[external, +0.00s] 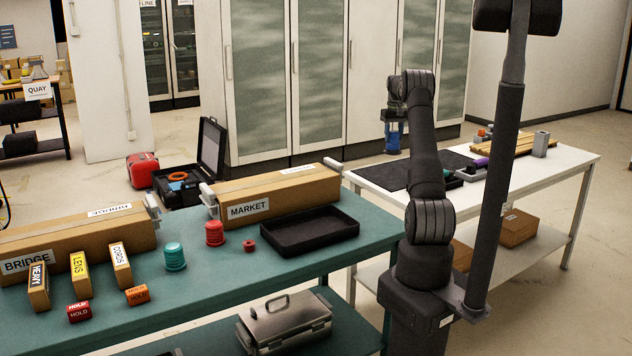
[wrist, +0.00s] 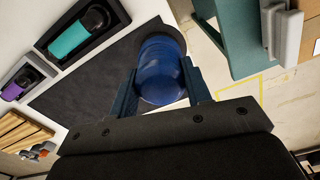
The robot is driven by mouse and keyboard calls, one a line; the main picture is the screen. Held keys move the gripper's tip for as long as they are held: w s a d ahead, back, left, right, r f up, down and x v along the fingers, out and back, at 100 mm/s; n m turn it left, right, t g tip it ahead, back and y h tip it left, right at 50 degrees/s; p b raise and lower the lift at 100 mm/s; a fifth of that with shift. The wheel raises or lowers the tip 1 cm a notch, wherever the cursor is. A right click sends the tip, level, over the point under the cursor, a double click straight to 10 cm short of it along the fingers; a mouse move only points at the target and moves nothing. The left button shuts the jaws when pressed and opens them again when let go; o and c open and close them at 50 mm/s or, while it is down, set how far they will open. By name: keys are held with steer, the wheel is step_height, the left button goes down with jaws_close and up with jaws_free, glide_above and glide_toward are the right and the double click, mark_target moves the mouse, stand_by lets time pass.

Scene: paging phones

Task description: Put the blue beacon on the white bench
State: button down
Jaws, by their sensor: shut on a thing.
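The blue beacon (wrist: 160,68) is between the two fingers of my gripper (wrist: 160,88), which is shut on it. In the external view the beacon (external: 393,141) hangs below my gripper (external: 392,121), near the far left end of the white bench (external: 577,160). In the wrist view it overlaps the dark mat (wrist: 85,88) on the bench, near the bench edge. The height of the beacon above the mat is hard to tell, and its lower end is hidden in the wrist view.
Wooden slats (external: 515,147) and a grey metal block (external: 540,144) stand further right. The green bench (external: 350,258) with boxes and a black tray (external: 308,231) is at left.

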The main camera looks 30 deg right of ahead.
steer(key=s+d+f+m, duration=0.1)
steer(key=s+d+m, duration=0.5)
steer(key=s+d, duration=2.6)
steer(key=shift+w+d+f, duration=0.1)
steer(key=shift+w+f, duration=1.9)
steer(key=shift+f, duration=0.65)
steer(key=shift+w+f, duration=1.95)
steer(key=shift+f, duration=0.75)
steer(key=shift+w+d+f, duration=0.1)
steer(key=shift+w+f, duration=1.9)
steer(key=shift+f, duration=0.65)
steer(key=shift+f, duration=0.2)
steer(key=c, duration=0.7)
jaws_free()
steer(key=shift+c, duration=0.2)
